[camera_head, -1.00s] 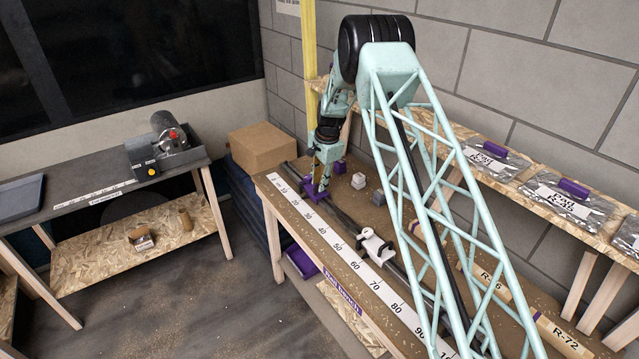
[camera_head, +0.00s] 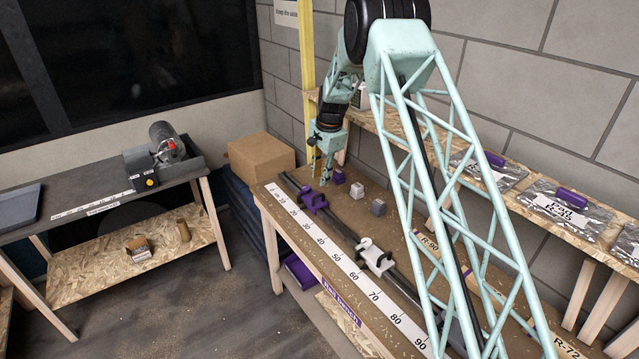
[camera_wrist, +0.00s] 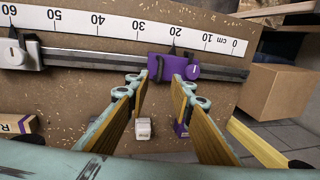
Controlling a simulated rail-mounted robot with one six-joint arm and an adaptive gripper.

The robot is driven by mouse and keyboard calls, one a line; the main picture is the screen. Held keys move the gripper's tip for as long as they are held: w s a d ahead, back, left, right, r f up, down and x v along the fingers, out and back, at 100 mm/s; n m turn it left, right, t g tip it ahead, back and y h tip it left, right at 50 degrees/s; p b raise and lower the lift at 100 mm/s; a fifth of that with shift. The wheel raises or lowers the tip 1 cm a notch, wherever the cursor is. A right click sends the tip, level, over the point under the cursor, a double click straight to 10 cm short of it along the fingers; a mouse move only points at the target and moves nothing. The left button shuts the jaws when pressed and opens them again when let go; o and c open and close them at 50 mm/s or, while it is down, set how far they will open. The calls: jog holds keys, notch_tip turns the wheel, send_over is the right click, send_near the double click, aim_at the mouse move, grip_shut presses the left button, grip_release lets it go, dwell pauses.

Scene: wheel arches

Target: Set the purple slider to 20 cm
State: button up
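The purple slider (camera_head: 313,200) sits on a dark rail at the far end of the bench. In the wrist view, the purple slider (camera_wrist: 180,69) has its dark pointer at about the 20 mark on the white scale (camera_wrist: 110,27), whose numbers appear upside down. My gripper (camera_wrist: 158,82) is open, its two fingers apart and nothing between them. It is on the side of the slider away from the scale and looks clear of it. In the head view my gripper (camera_head: 323,172) is just behind the slider.
A white slider (camera_head: 375,256) stands on the same rail near 60. A purple block (camera_head: 339,177), a white block (camera_head: 356,190) and a grey block (camera_head: 378,207) lie on the bench behind the rail. A cardboard box (camera_head: 262,158) stands beyond the bench end.

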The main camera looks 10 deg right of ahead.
jog(key=shift+s+d+r, duration=0.1)
jog(key=shift+s+r, duration=0.1)
jog(key=shift+r, duration=1)
jog(key=s+r+n+b, duration=0.3)
jog(key=s+r+b, duration=0.1)
jog(key=s+r, duration=1.1)
jog(key=s+d+r+n+t+b, duration=0.1)
jog(key=s+r+n+b, duration=0.25)
jog(key=s+r, duration=1.05)
jog(key=s+f+n+b, duration=0.2)
jog(key=s, duration=1.3)
jog(key=s+d+f+n+b, duration=0.1)
jog(key=s+f+n+b, duration=0.1)
jog(key=s, duration=1.4)
jog(key=s+d+f+n+t+h+b, duration=0.1)
jog(key=s+f+b, duration=0.3)
jog(key=s, duration=1.1)
jog(key=shift+s+n, duration=0.15)
jog(key=shift+n, duration=0.5)
